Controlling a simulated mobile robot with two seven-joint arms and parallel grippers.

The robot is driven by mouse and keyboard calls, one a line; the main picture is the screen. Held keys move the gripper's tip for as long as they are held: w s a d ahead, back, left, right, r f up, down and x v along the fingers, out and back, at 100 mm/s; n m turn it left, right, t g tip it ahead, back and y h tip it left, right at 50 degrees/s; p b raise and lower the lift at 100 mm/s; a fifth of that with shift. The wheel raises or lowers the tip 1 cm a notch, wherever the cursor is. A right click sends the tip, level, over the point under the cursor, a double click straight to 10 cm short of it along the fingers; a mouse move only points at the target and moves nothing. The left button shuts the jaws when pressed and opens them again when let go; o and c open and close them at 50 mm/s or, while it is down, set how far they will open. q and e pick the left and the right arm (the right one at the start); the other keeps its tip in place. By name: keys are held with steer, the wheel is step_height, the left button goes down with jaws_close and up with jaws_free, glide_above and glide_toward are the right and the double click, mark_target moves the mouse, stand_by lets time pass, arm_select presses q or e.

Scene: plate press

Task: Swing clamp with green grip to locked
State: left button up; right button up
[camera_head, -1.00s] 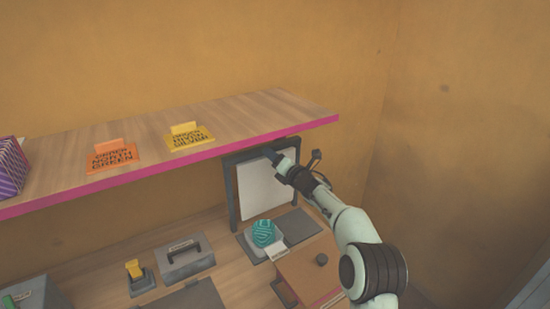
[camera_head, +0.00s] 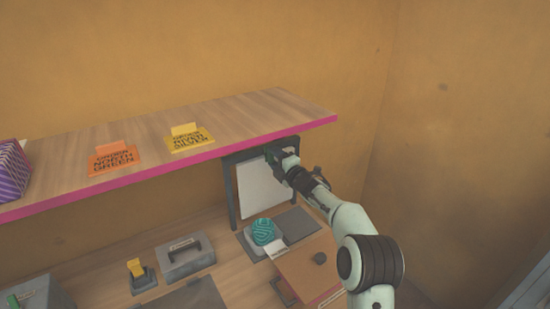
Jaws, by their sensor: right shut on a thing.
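A green grip (camera_head: 13,301) shows at the lower left edge, on a grey block (camera_head: 42,293) that is partly cut off by the frame; I cannot tell the clamp's position. A raised white plate (camera_head: 260,190) in a dark grey frame (camera_head: 232,196) stands upright below the shelf. My right gripper (camera_head: 280,154) is at the top right corner of this frame, shut on its edge as far as I can see; the fingertips are partly hidden. My left gripper is not in view.
The wooden shelf (camera_head: 235,118) with a pink edge overhangs the plate closely. Walls close off the right.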

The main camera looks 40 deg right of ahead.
stand_by(0.6)
steer(key=o, duration=1)
steer(key=shift+o, duration=0.2)
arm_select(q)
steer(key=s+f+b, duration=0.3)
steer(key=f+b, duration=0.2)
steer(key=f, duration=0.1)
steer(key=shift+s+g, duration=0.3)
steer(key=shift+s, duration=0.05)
arm_select(e)
steer(key=s+a, duration=0.1)
steer(key=s, duration=1.2)
steer(key=shift+s+a, duration=0.15)
steer(key=shift+a, duration=0.15)
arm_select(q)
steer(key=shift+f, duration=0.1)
